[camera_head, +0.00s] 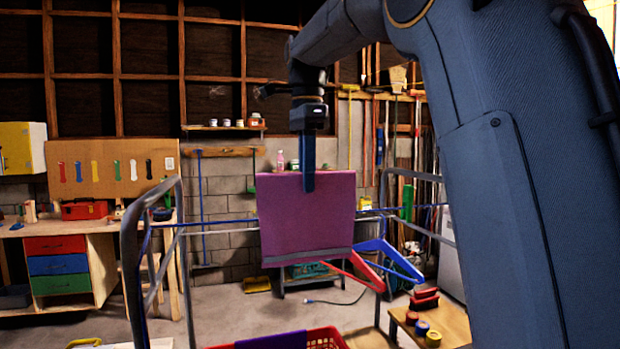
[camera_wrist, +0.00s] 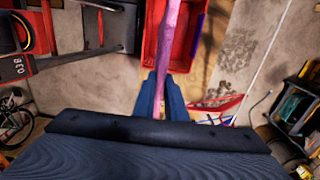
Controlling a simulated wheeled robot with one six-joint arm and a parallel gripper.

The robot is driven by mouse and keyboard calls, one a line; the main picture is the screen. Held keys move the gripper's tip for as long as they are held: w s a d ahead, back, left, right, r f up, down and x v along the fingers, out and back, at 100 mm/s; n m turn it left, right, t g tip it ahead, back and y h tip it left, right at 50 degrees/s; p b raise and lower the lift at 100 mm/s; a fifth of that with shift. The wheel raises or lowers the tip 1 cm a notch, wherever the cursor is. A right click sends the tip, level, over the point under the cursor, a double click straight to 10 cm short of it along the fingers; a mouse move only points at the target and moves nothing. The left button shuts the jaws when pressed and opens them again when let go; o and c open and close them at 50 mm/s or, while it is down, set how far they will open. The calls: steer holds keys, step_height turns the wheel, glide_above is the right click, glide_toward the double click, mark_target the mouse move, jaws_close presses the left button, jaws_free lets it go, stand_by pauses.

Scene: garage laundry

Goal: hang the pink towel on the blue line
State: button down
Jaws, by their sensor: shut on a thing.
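The pink towel (camera_head: 285,218) hangs spread out and upright from my gripper (camera_head: 309,182) in the head view, with a greyish band near its lower edge. My gripper is shut on its top edge. In the wrist view the towel (camera_wrist: 181,35) shows edge-on as a narrow strip beyond the fingertips (camera_wrist: 160,108). The blue line (camera_head: 222,221) runs across the rack at about the towel's mid-height in the picture. The towel hides the line's middle part, so it appears in front of it; I cannot tell whether they touch.
A grey metal rack frame (camera_head: 131,235) stands at the left. A red hanger (camera_head: 362,273) and a blue hanger (camera_head: 390,256) hang right of the towel. A red basket (camera_head: 329,338) lies below, with a purple cloth (camera_head: 272,341). A workbench (camera_head: 103,268) stands at the left.

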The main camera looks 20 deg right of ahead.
mark_target(306, 213)
steer(key=shift+w, duration=0.4)
steer(key=shift+w+f, duration=0.15)
steer(key=shift+f, duration=0.05)
steer(key=shift+f+b, duration=2.45)
steer(key=shift+f, duration=1.5)
